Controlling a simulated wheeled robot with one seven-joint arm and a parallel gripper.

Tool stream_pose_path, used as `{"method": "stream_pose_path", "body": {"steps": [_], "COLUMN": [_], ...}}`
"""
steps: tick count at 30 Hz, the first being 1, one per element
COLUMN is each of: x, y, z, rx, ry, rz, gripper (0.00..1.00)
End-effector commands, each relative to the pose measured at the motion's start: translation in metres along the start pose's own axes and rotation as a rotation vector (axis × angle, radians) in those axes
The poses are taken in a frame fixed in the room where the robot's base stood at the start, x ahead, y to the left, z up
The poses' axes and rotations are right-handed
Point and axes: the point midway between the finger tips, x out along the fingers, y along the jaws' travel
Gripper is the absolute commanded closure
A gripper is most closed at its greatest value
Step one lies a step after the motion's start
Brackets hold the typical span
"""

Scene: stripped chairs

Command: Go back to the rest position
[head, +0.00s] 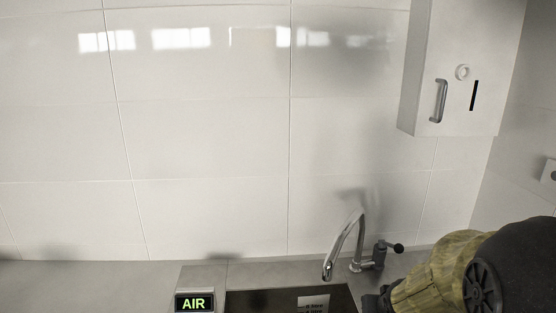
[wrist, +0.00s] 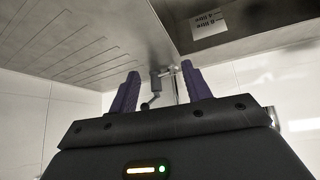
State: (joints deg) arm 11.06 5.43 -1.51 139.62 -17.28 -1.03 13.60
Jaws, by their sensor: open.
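My gripper (wrist: 160,82) shows in the wrist view with its two purple fingers spread apart and nothing between them. The steel counter, the sink and the tap appear beyond the fingers, turned over in this view. In the head view my arm reaches in from the lower right, and its far end is cut off by the bottom edge. The fingers cannot be made out there.
A curved chrome tap (head: 346,240) stands behind the dark sink (head: 262,301), close to my arm. A lit AIR sign (head: 195,303) stands left of the sink. A white wall cabinet (head: 462,70) hangs at upper right. The tiled wall is bare on the left.

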Motion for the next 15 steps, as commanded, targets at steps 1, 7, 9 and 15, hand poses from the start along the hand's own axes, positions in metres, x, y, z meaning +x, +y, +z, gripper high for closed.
{"method": "stream_pose_path", "body": {"steps": [1,7,9,15], "x": [-0.007,-0.038,-0.043,-0.045], "y": [-0.018,-0.063,-0.068,-0.070], "z": [0.023,0.101,0.112,0.117], "rx": [-0.030,-0.119,-0.133,-0.137], "ry": [-0.076,-0.338,-0.377,-0.394], "rz": [-0.016,-0.084,-0.098,-0.103], "gripper": [0.52,0.52,0.52,0.52]}}
